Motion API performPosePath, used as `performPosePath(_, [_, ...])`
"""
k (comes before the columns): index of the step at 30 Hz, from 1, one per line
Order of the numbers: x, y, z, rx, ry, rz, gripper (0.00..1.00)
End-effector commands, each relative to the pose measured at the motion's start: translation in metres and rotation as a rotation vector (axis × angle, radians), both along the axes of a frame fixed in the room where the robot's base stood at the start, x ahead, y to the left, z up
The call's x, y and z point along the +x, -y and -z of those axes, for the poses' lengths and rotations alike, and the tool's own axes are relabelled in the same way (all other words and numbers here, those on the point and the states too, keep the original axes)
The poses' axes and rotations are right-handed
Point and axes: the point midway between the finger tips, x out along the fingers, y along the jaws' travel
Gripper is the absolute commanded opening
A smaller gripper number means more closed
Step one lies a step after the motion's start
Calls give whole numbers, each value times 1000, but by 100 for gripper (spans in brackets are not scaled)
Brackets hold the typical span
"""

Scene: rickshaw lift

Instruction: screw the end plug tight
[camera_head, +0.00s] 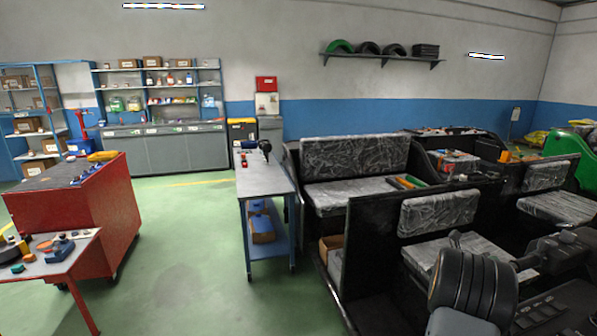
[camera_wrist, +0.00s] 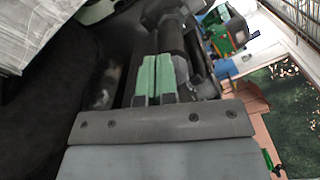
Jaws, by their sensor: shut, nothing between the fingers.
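In the wrist view, my gripper (camera_wrist: 154,76) shows two green-padded fingers lying side by side. They are shut with nothing visible between them. Just past the fingertips is a dark cylindrical part (camera_wrist: 172,37); I cannot tell whether the fingers touch it or whether it belongs to the end plug. No end plug can be made out clearly in either view. In the head view my arm shows at the lower right, and the fingertips cannot be made out there.
Black vehicle bodies with plastic-wrapped seats (camera_head: 355,158) fill the right. A narrow metal workbench (camera_head: 264,182) stands left of them, bearing a black drill-like tool (camera_head: 265,147). A red cabinet (camera_head: 75,215) stands at the left. Green floor (camera_head: 180,260) between them is clear.

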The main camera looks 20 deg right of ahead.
Motion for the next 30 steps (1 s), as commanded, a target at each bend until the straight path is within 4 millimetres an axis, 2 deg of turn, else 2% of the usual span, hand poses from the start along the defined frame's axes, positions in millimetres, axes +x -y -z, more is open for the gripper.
performPosePath(9, [-2, 10, -5, -8, 1, 2, 0])
performPosePath(30, [-6, 11, -8, -14, 2, 7, 0])
